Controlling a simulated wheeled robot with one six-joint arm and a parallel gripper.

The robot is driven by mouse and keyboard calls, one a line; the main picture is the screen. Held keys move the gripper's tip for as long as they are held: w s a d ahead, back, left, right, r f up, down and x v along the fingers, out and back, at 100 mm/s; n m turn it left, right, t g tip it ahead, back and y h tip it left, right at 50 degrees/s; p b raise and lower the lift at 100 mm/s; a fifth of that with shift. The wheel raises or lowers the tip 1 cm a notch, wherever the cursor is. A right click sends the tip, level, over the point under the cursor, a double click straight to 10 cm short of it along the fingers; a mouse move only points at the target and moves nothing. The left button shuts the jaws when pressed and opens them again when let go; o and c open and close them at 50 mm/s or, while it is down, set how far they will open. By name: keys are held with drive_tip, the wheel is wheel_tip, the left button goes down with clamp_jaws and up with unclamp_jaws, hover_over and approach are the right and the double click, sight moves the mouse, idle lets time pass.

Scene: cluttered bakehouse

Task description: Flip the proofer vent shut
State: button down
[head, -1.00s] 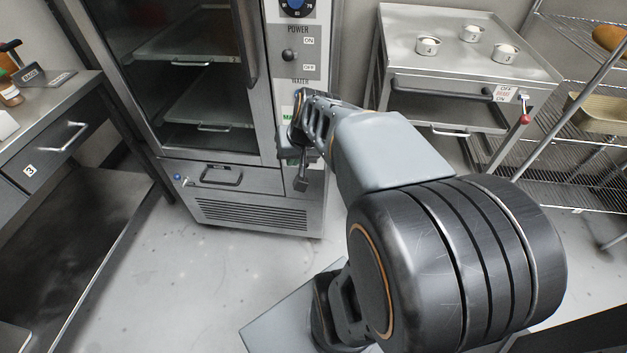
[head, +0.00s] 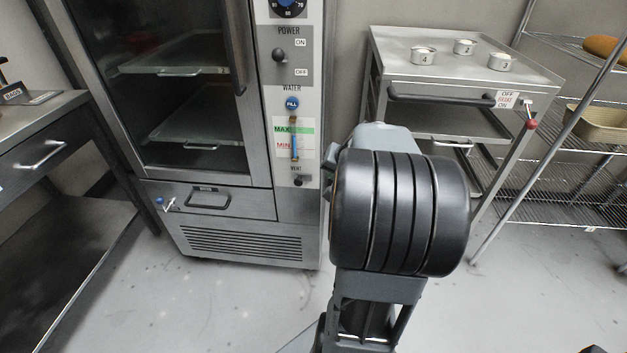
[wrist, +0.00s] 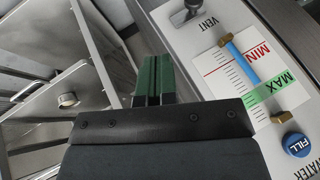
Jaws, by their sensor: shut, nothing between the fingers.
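The proofer (head: 235,200) stands at left centre in the head view, with a control panel down its right side. Its vent lever (head: 299,182) is a small dark knob under the VENT label, low on the panel. The lever also shows at the top edge of the wrist view (wrist: 186,14), upside down and partly cut off. I cannot tell its setting. My gripper (wrist: 153,82), with green fingers, is shut and empty in the wrist view. It is beside the panel, apart from the lever. In the head view my arm hides the gripper.
The panel also has a power switch (head: 280,55), a FILL button (head: 292,103) and a water gauge (head: 294,138). A steel cart (head: 450,75) with several small cups stands to the right, near a wire rack (head: 560,130). A steel bench (head: 50,150) is at left. The floor before the proofer is clear.

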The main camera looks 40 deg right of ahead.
drive_tip(key=b, duration=0.3)
approach(308, 181)
wheel_tip(308, 181, down, 4)
drive_tip(key=shift+w+a+f+p, duration=0.2)
drive_tip(key=shift+w+a, duration=0.25)
drive_tip(key=shift+w, duration=0.25)
drive_tip(key=shift+w+a+f+p, duration=0.1)
drive_tip(key=shift+w+a+f, duration=0.15)
drive_tip(key=shift+w+a, duration=0.35)
drive_tip(key=shift+w+d, duration=0.1)
drive_tip(key=shift+d, duration=0.05)
